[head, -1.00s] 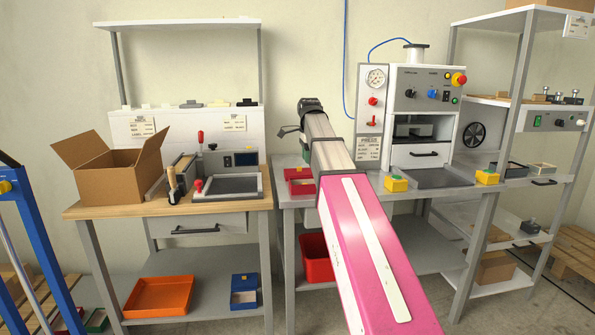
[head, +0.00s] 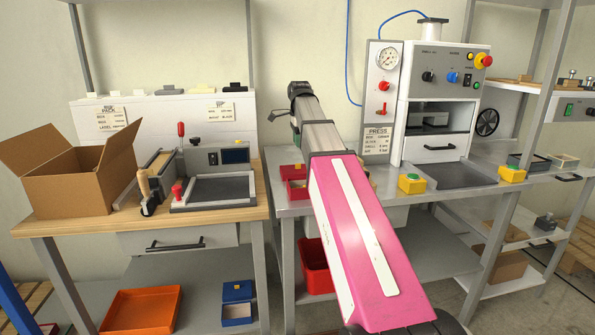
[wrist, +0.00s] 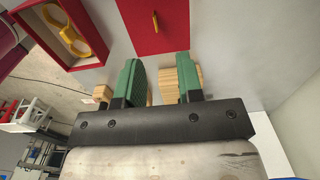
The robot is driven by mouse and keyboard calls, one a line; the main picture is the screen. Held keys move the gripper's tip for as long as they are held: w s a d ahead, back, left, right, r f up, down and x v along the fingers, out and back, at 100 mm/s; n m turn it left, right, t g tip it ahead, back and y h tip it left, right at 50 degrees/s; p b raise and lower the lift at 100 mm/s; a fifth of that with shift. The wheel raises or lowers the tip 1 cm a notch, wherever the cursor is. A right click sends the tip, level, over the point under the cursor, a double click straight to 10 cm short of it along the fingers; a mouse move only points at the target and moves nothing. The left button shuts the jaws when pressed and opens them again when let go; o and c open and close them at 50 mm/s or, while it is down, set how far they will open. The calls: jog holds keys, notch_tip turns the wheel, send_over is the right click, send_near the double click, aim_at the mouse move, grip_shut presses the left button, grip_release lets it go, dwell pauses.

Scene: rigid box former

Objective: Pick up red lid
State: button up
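In the head view the lid (head: 288,173) lies on the grey bench, left of my arm. Beside it is an open red box (wrist: 52,36) with yellow ring shapes inside; the box also shows in the head view (head: 296,191). My gripper (wrist: 160,66) has green fingers, spread apart with nothing held between them. The lid lies beyond the fingertips, apparently apart from them. In the head view my pink arm hides part of the bench.
Wooden blocks (wrist: 188,75) show beside and behind the fingers. The press (head: 440,100) and a yellow button box (head: 411,184) stand right of my arm. A wooden bench with a cardboard box (head: 70,178) is at left. A red bin (head: 316,268) sits below.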

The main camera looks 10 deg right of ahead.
aim_at(299, 168)
notch_tip(299, 168, down, 3)
jog(key=shift+f, duration=0.1)
jog(key=shift+s+f, duration=0.15)
jog(key=shift+f, duration=1.15)
jog(key=shift+s+f, duration=0.1)
jog(key=shift+f, duration=1.2)
jog(key=shift+c, duration=0.3)
grip_shut()
